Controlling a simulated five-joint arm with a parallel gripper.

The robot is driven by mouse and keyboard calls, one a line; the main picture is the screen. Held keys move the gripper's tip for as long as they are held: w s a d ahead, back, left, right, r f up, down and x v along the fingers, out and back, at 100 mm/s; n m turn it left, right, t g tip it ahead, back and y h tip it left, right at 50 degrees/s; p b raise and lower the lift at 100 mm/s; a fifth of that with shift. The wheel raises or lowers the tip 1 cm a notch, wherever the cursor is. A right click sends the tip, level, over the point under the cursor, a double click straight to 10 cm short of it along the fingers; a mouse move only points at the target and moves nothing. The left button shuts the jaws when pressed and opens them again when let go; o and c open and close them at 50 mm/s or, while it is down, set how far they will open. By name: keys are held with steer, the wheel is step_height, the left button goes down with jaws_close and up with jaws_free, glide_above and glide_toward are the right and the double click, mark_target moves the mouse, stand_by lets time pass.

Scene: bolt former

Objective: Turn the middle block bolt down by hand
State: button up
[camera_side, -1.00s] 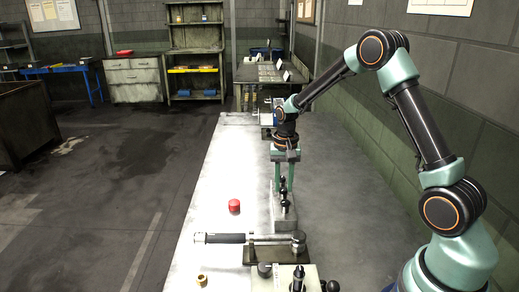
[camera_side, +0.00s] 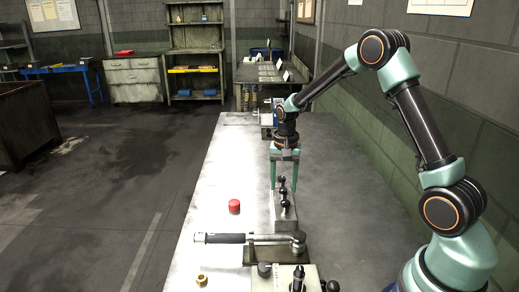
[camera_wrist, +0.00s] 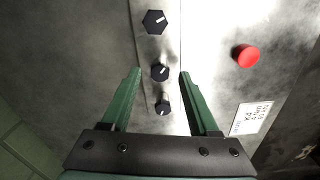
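The metal block (camera_side: 290,222) stands on the bench with three black-headed bolts in a row, each with a pale mark on its head in the wrist view. The middle bolt (camera_wrist: 160,72) lies between the fingertips of my gripper (camera_wrist: 160,72). The far and near bolts in the row show at the top (camera_wrist: 154,21) and lower down (camera_wrist: 163,107). My gripper (camera_side: 284,188) points down over the block in the side view. Its two green fingers are spread, with a gap on both sides of the middle bolt. I cannot tell the exact height of the tips.
A torque wrench (camera_side: 225,238) lies on a dark stand (camera_side: 262,256) in front of the block. A red cap (camera_side: 235,206) and a brass part (camera_side: 201,280) sit on the bench. A white printed label (camera_wrist: 250,118) lies beside the block. The bench left of the red cap is clear.

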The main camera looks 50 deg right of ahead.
mark_target(283, 189)
step_height(283, 189, up, 12)
stand_by(0.7)
steer(key=s+a+r+n+t, duration=0.2)
steer(key=s+a+r+n, duration=0.1)
steer(key=s+a+n, duration=0.2)
steer(key=s+a+r+n+t, duration=0.3)
steer(key=s+a+n, duration=0.3)
steer(key=s, duration=0.4)
steer(key=shift+s+a+r+t, duration=0.15)
steer(key=shift+s+a+t, duration=0.05)
steer(key=shift+t, duration=0.1)
stand_by(0.6)
